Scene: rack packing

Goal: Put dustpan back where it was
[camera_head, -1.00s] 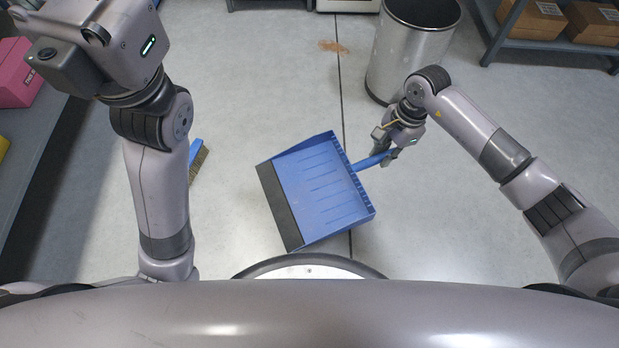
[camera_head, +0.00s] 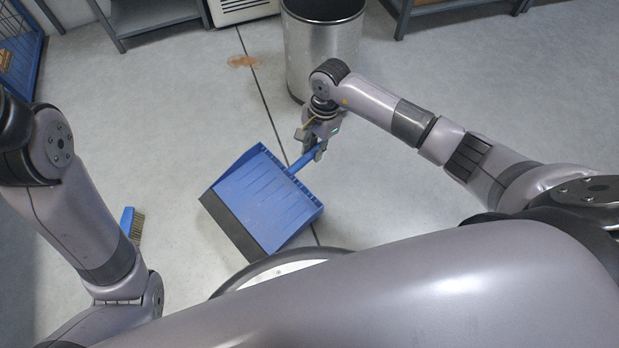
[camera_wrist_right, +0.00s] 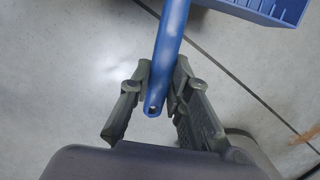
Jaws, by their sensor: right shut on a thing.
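The blue dustpan (camera_head: 268,196) with a dark front lip shows in the middle of the head view, its pan toward the lower left and its handle toward the upper right. My right gripper (camera_head: 312,152) is shut on the dustpan's handle. In the right wrist view the blue handle (camera_wrist_right: 170,55) lies between the fingers of the right gripper (camera_wrist_right: 162,92), and a corner of the pan shows at the top right. Whether the pan touches the floor is hard to tell. My left arm comes in at the left of the head view; its gripper is out of the frame.
A metal bin (camera_head: 322,50) stands just beyond my right gripper. A blue brush (camera_head: 131,222) lies on the floor by my left arm. A brown stain (camera_head: 242,62) marks the floor. Shelves (camera_head: 160,22) stand along the back. Floor to the right is open.

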